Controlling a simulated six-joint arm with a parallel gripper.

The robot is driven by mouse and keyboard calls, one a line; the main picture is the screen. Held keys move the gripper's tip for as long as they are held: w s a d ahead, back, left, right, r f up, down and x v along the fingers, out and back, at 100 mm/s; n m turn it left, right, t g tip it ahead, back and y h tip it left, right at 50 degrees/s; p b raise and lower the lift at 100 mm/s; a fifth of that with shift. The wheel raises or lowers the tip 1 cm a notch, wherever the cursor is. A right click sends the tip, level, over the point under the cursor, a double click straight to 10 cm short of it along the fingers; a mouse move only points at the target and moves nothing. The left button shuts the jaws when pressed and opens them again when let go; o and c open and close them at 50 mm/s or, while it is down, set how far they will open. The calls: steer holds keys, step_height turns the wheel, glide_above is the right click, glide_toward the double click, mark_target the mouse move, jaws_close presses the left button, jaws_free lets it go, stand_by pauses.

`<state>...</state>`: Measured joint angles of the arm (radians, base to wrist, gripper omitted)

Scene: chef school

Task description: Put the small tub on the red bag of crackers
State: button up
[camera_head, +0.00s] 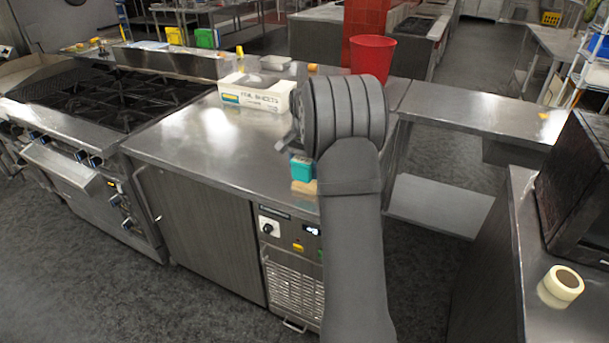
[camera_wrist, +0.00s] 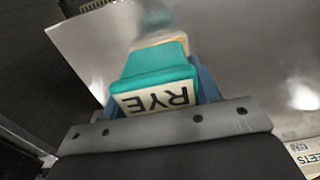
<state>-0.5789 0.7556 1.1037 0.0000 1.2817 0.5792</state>
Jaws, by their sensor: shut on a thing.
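A small teal tub with a pale label reading "RYE" (camera_wrist: 155,80) is between the blue fingers of my gripper (camera_wrist: 160,68) in the wrist view. My gripper is shut on it. In the head view the teal tub (camera_head: 302,168) shows just left of my arm, over the front part of the steel counter; my wrist hides most of the gripper. A pale tan patch shows just below the tub there; I cannot tell if it is a thing or a reflection. I cannot make out a red bag of crackers in either view.
A white box of foil sheets (camera_head: 257,92) stands at the back of the steel counter (camera_head: 190,140). A red bin (camera_head: 372,58) stands behind my wrist. A stove (camera_head: 105,95) is at left. A tape roll (camera_head: 563,284) lies on the right counter. The counter's left part is clear.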

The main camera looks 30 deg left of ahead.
steer(key=shift+f, duration=1.25)
steer(key=shift+f, duration=0.1)
steer(key=o, duration=1.1)
step_height(320, 180, up, 12)
steer(key=shift+r, duration=0.15)
step_height(320, 180, down, 12)
steer(key=shift+r, duration=1.8)
